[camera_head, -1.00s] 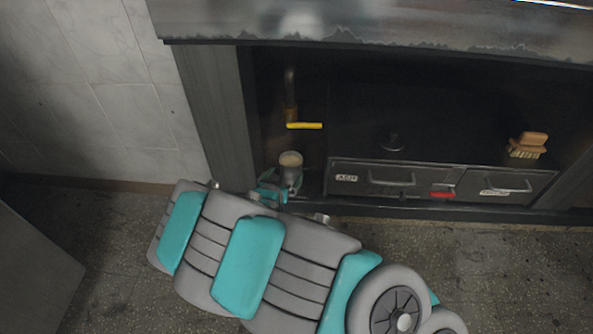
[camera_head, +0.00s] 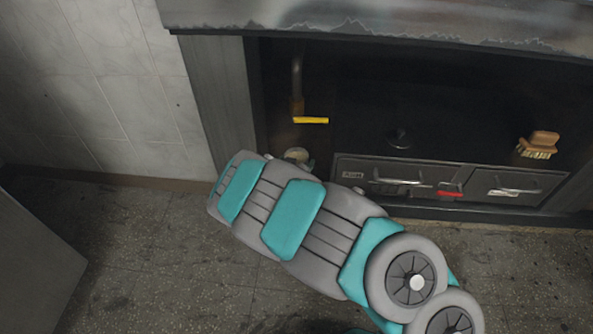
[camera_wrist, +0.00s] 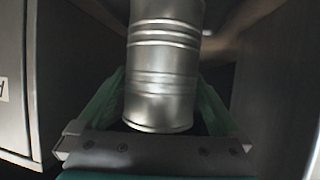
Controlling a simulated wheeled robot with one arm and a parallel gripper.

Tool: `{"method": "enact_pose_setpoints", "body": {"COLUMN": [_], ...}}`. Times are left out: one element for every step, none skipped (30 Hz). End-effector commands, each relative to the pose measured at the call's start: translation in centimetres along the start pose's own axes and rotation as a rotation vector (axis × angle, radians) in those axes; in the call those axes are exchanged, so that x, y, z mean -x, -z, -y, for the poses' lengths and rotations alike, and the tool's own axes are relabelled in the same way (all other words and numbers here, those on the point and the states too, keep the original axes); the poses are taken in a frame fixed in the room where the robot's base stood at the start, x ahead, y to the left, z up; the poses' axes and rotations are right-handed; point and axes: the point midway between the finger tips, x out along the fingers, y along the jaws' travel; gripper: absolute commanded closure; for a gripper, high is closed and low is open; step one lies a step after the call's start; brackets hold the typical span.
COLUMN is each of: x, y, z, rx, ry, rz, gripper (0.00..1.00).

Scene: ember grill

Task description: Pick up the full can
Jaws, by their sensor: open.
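The can (camera_wrist: 164,70) is a ribbed silver metal cylinder in the wrist view. It stands between the two green fingers of my gripper (camera_wrist: 165,105), which are open on either side of it. I cannot tell whether either finger touches it. In the head view only the pale top of the can (camera_head: 297,155) shows, in the left corner of the grill recess. My arm hides the rest of the can and most of my gripper there.
A yellow-handled valve (camera_head: 311,120) on a pipe is above the can. Drawers with metal handles (camera_head: 400,181) stand to its right. A grey post (camera_head: 218,100) bounds the recess on the left.

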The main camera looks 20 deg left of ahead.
Motion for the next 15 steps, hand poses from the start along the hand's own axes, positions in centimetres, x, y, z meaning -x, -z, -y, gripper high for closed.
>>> {"method": "enact_pose_setpoints", "body": {"x": [-0.8,-1.1,-1.4,-1.6,-1.8,-1.9,-2.0,-2.1,-2.1,-2.1,-2.1,-2.1,-2.1,-2.1,-2.1], "y": [-0.1,-0.1,-0.1,0.0,0.0,0.0,0.0,0.0,0.1,0.1,0.1,0.1,0.1,0.1,0.1], "z": [0.0,0.0,0.0,0.0,0.0,0.0,0.0,0.0,0.0,0.0,0.0,0.0,0.0,0.0,0.0], "rx": [-0.004,-0.004,-0.003,-0.002,-0.002,-0.002,-0.001,-0.001,0.000,0.000,0.000,0.000,0.000,0.000,0.000], "ry": [0.000,0.000,0.000,0.000,0.000,0.000,0.000,0.000,0.000,0.000,0.000,0.000,0.001,0.001,0.001], "rz": [0.001,0.000,0.000,0.000,0.000,0.000,0.000,0.000,-0.001,-0.001,-0.001,-0.001,-0.001,-0.001,-0.001], "gripper": [0.00,0.00,0.00,0.00,0.00,0.00,0.00,0.00,0.00,0.00,0.00,0.00,0.00,0.00,0.02]}}
